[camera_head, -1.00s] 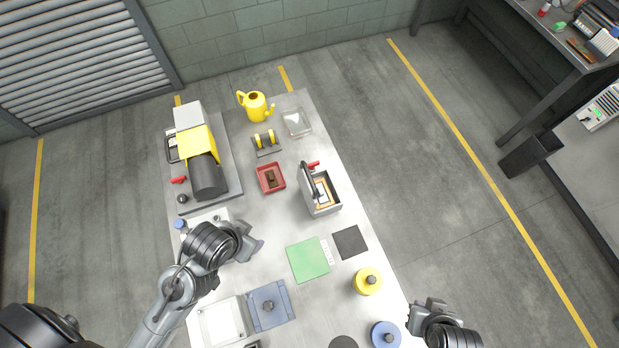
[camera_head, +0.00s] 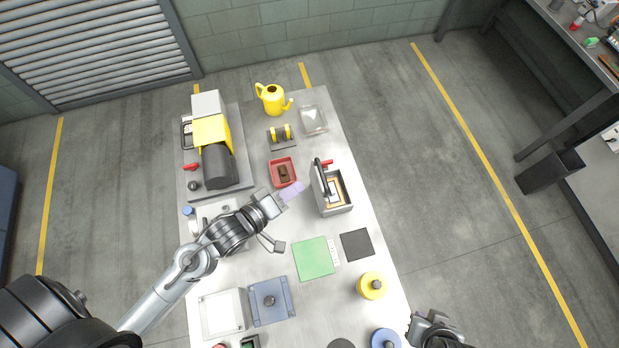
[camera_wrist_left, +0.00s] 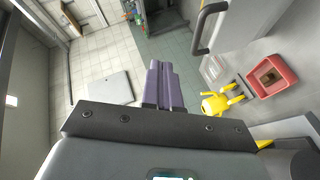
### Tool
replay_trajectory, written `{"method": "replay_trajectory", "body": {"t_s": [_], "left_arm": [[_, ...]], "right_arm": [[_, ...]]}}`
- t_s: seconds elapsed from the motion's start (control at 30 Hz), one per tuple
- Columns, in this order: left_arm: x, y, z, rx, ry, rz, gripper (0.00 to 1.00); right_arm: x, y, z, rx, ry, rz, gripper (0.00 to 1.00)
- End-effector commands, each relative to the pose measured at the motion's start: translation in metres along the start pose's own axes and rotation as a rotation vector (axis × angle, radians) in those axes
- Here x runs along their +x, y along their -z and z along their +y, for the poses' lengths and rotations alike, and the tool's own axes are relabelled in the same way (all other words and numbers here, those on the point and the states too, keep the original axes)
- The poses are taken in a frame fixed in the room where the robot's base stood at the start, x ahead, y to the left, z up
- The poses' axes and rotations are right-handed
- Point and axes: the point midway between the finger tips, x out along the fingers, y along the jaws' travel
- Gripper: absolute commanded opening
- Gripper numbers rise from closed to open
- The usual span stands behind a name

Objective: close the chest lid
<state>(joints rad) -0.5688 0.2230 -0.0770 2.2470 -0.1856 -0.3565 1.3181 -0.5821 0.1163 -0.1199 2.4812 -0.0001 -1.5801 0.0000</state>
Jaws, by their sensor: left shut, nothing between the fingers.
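The chest (camera_head: 343,209) is a small grey open box on the right side of the table in the head view. Its lid (camera_head: 317,183) stands up along the chest's left side, with a dark handle (camera_head: 325,178) on it. Light and orange-brown contents show inside. My left gripper (camera_head: 294,189) is shut and empty, its purple fingers just left of the lid with a small gap. In the left wrist view the purple fingers (camera_wrist_left: 163,85) show together, and the grey lid (camera_wrist_left: 243,28) with its dark handle (camera_wrist_left: 204,27) is at the upper right. My right gripper (camera_head: 425,322) is at the lower right, partly cut off.
A red tray (camera_head: 274,184) with a brown block lies just behind my left gripper. A yellow watering can (camera_head: 273,100) and a clear tray (camera_head: 314,121) stand farther back. A pump (camera_head: 214,158) is at left. A green mat (camera_head: 314,258) and a dark square (camera_head: 356,244) lie in front.

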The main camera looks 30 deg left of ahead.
Motion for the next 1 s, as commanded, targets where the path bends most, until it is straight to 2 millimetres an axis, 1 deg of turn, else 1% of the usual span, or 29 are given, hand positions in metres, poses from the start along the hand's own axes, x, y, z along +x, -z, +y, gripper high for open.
{"method": "replay_trajectory", "body": {"t_s": [0.03, 0.13, 0.27, 0.33, 0.37, 0.4, 0.5, 0.6, 0.67, 0.8, 1.0], "left_arm": [[0.006, -0.003, -0.011, -0.064, -0.077, -0.008, 0.0], [0.008, -0.006, -0.022, -0.218, -0.246, -0.061, 0.0], [0.003, -0.007, -0.048, -0.391, -0.423, -0.186, 0.0], [-0.002, -0.004, -0.067, -0.456, -0.488, -0.262, 0.0], [-0.004, -0.001, -0.076, -0.476, -0.509, -0.293, 0.0], [-0.006, 0.002, -0.092, -0.492, -0.529, -0.334, 0.0], [-0.007, 0.016, -0.127, -0.46, -0.533, -0.389, 0.0], [-0.001, 0.028, -0.153, -0.41, -0.491, -0.397, 0.0], [0.001, 0.034, -0.16, -0.386, -0.481, -0.4, 0.0], [0.006, 0.038, -0.162, -0.356, -0.479, -0.408, 0.0], [0.018, 0.035, -0.153, -0.355, -0.484, -0.407, 0.0]], "right_arm": [[0.012, -0.004, 0.0, -0.001, -0.001, 0.0, 0.0], [0.026, -0.008, 0.0, -0.004, -0.003, 0.0, 0.0], [0.049, -0.015, 0.0, -0.007, -0.006, 0.0, 0.0], [0.062, -0.02, 0.0, -0.008, -0.007, 0.0, 0.0], [0.068, -0.022, 0.0, -0.008, -0.007, 0.0, 0.0], [0.078, -0.025, 0.0, -0.008, -0.007, 0.0, 0.0], [0.098, -0.031, -0.001, -0.008, -0.007, -0.002, 0.0], [0.111, -0.036, -0.002, -0.007, -0.005, -0.003, 0.0], [0.117, -0.037, -0.002, -0.006, -0.004, -0.003, 0.0], [0.124, -0.039, -0.003, -0.003, -0.003, -0.002, 0.0], [0.122, -0.038, -0.004, 0.0, 0.0, 0.001, 0.0]]}}
